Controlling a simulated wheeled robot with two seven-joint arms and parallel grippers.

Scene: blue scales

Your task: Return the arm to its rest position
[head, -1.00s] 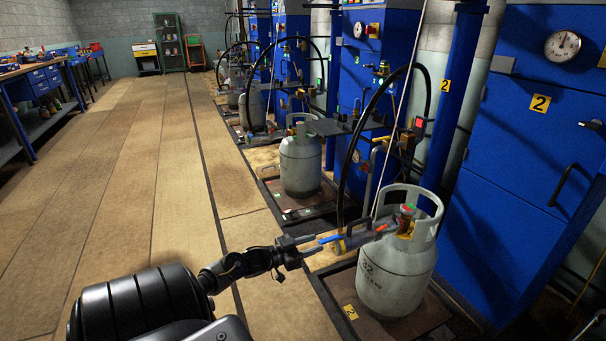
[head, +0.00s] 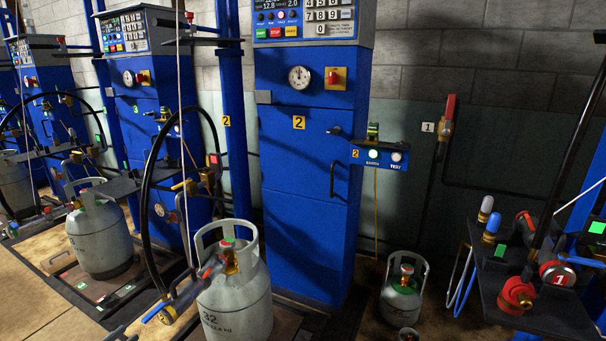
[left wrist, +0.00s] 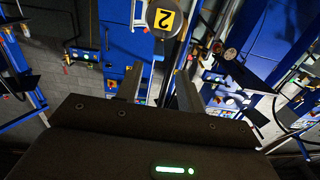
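My left gripper (head: 122,334) shows only as dark finger ends at the bottom edge of the head view, left of the blue-handled filling head (head: 160,312). In the left wrist view its two fingers (left wrist: 158,90) stand apart with nothing between them. The left arm behind it is out of the head view. The grey gas cylinder (head: 236,308) stands upright beside the filling head, with an orange-red piece on its valve. My right gripper is not seen.
Blue cabinet 2 (head: 307,190) stands behind the cylinder. Another grey cylinder (head: 100,242) is at left. A small cylinder (head: 402,295) stands on the floor at right. A dark bench (head: 530,310) with red fittings is at far right. A hanging hose (head: 147,205) loops near the cylinder.

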